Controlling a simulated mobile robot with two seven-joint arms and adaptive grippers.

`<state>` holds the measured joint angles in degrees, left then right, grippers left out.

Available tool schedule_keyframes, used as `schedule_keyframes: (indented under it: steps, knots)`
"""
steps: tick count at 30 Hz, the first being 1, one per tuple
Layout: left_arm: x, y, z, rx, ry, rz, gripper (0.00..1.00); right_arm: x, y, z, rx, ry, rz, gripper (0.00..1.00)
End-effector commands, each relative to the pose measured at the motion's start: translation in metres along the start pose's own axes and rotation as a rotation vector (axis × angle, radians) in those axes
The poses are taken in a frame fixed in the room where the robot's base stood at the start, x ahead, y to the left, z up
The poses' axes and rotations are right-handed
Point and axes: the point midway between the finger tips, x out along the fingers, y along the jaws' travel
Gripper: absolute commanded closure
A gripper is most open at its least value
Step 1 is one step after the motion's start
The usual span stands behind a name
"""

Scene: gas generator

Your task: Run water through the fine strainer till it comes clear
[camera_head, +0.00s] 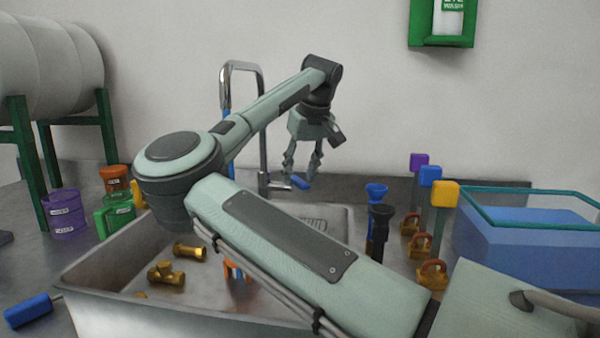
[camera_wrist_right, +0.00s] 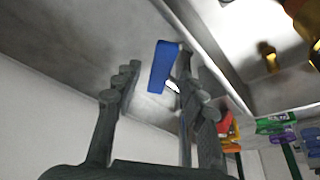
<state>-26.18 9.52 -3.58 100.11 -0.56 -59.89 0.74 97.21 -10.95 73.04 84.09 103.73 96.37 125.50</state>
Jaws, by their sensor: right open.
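My right gripper (camera_head: 301,176) is open above the back rim of the steel sink (camera_head: 110,270), beside the tall tap (camera_head: 262,150). A small blue lever (camera_head: 301,182) shows at its fingertips. In the right wrist view the lever (camera_wrist_right: 164,67) appears beyond and between the open fingers (camera_wrist_right: 155,85); I cannot tell whether they touch it. A blue funnel-topped piece (camera_head: 376,190) and a black one (camera_head: 381,214) stand upright at the sink's right side. I cannot tell whether either is the fine strainer. No running water is visible. My left gripper is out of view.
Brass fittings (camera_head: 166,273) and an orange piece (camera_head: 236,270) lie in the sink, partly hidden by my right arm. Purple (camera_head: 66,214), green (camera_head: 116,217) and orange (camera_head: 114,178) containers stand left. A blue tank (camera_head: 520,235) and red-brown valve-like pieces (camera_head: 418,246) stand right.

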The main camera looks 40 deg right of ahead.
Motion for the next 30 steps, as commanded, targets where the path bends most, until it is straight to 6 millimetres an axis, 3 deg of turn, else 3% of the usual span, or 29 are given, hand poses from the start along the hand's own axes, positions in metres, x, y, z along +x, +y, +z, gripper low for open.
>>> schedule_keyframes:
  steps: [5,18,24,30]
  knots:
    - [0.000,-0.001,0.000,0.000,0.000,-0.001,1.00,-0.021,0.000,-0.001,0.000,0.004,0.001,0.59]
    - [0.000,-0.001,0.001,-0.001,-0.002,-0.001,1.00,-0.106,0.000,-0.001,0.000,0.003,0.000,0.59]
    - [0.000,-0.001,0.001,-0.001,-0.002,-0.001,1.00,-0.119,0.000,0.000,0.000,0.001,0.000,0.59]
    - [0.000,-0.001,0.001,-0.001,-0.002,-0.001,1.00,-0.120,0.000,0.000,0.000,0.001,0.000,0.59]
